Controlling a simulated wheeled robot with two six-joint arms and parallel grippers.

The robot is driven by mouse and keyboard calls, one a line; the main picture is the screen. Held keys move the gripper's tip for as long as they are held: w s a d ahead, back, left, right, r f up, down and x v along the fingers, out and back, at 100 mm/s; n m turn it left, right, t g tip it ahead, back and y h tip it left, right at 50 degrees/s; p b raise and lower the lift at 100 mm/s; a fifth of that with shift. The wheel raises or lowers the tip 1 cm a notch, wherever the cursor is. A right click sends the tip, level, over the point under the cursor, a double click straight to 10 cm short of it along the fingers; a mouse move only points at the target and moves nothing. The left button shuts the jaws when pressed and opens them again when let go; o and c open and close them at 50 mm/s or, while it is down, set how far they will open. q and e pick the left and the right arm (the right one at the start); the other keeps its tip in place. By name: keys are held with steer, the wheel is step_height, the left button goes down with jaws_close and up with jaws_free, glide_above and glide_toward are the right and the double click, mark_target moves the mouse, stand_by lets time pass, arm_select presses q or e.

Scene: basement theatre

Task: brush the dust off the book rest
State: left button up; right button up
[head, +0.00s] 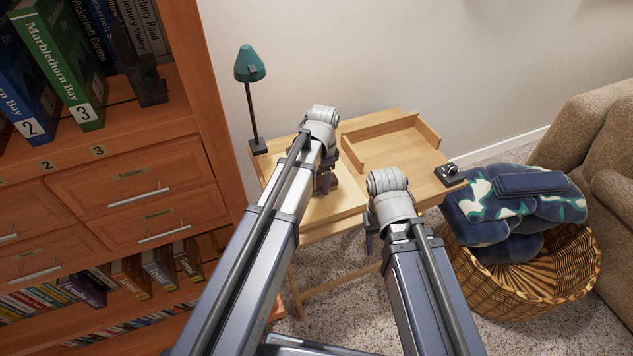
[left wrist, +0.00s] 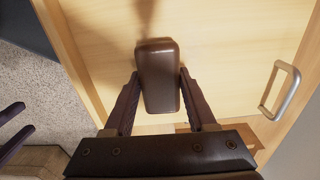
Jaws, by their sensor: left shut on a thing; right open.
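My left gripper (head: 325,184) is shut on a brown brush (left wrist: 158,78), gripping its block-shaped body from both sides. The brush is over the pale wooden board (left wrist: 225,45) that I take for the book rest; it also shows under the gripper in the head view (head: 338,206). The bristles are hidden, so I cannot tell whether they touch the wood. A darker smear lies beyond the brush in the left wrist view; whether it is dust or shadow is unclear. My right gripper (head: 371,238) is open, in front of the desk, its fingers mostly hidden by its wrist.
A green lamp (head: 249,66) stands at the desk's back left. A shallow wooden tray (head: 390,147) and a small dark object (head: 450,175) are on the right. A basket (head: 530,275) with blue blankets stands right of the desk, a bookcase (head: 215,120) left. A metal handle (left wrist: 281,90) is near the brush.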

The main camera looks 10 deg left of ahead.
arm_select(q)
steer(key=shift+w+d, duration=0.45)
steer(key=shift+d, duration=0.2)
steer(key=shift+w+a, duration=0.55)
steer(key=shift+w, duration=0.3)
steer(key=shift+s+a, duration=0.6)
steer(key=shift+a, duration=0.15)
steer(key=shift+s+a, duration=0.55)
steer(key=shift+a, duration=0.2)
steer(key=shift+s+a, duration=0.5)
steer(key=shift+a, duration=0.3)
steer(key=shift+s+a, duration=0.5)
steer(key=shift+a, duration=0.25)
steer(key=shift+w, duration=0.15)
